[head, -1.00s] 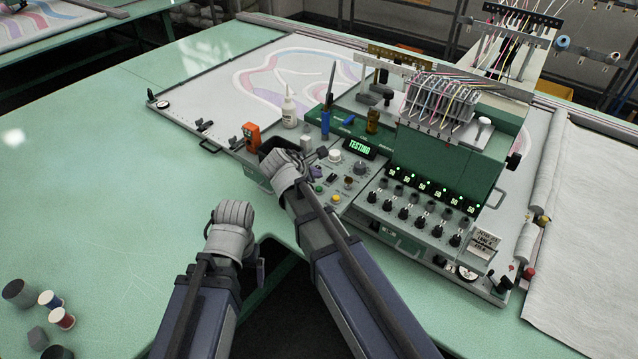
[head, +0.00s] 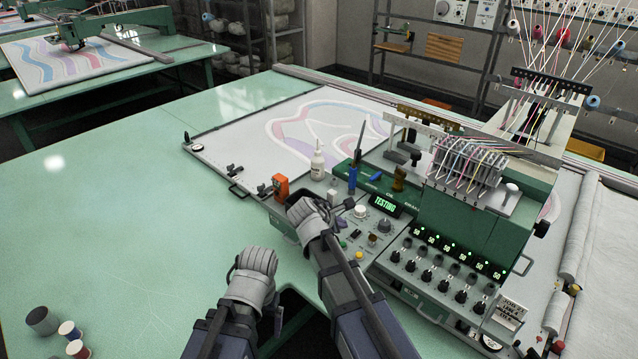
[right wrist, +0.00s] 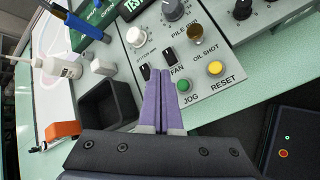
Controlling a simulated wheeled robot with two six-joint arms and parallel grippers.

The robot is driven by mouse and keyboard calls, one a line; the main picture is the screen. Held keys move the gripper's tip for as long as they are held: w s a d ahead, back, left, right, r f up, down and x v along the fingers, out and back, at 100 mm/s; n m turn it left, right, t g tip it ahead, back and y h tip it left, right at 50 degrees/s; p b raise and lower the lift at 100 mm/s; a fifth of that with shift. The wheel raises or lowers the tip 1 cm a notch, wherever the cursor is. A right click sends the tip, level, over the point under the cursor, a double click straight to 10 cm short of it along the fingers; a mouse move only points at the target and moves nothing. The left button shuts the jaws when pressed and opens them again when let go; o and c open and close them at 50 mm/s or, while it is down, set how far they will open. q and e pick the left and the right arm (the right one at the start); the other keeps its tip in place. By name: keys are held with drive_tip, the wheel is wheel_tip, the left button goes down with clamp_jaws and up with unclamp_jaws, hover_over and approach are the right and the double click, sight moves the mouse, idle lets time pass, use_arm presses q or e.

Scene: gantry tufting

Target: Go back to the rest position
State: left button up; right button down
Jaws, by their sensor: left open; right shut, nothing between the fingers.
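My left gripper (head: 256,262) is low over the green table, in front of the console's left end; its fingers are mostly hidden behind the wrist, and it is open with nothing seen in it. My right gripper (head: 308,212) is over the front left part of the control panel (head: 345,228). In the right wrist view its purple fingers (right wrist: 166,76) are shut together and empty. Their tips show just below the black FAN switch (right wrist: 170,52), left of the green JOG button (right wrist: 191,87) and the yellow RESET button (right wrist: 214,68); contact cannot be told.
A black open bin (right wrist: 105,104), an orange device (head: 280,187) and a white bottle (head: 318,162) stand close to my right gripper. The green machine head (head: 470,215) rises to the right. Thread spools (head: 69,330) stand at the front left; the left tabletop between is clear.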

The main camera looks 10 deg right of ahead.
drive_tip(key=s+a+f+m+g+y+b, duration=0.1)
drive_tip(key=s+a+f+m+g+b, duration=0.1)
drive_tip(key=s+a+f+m, duration=0.2)
drive_tip(key=s+a+f+m+g+y+b, duration=0.2)
drive_tip(key=s+a+f+m, duration=0.2)
drive_tip(key=s, duration=0.7)
drive_tip(key=s+a+f+m+g+y+b, duration=0.2)
drive_tip(key=s+a+f+m, duration=0.2)
drive_tip(key=s+m, duration=0.2)
drive_tip(key=shift+s+f+g, duration=0.3)
drive_tip(key=shift+s+f, duration=0.1)
drive_tip(key=shift+s, duration=0.85)
drive_tip(key=shift+a, duration=0.1)
idle(2.6)
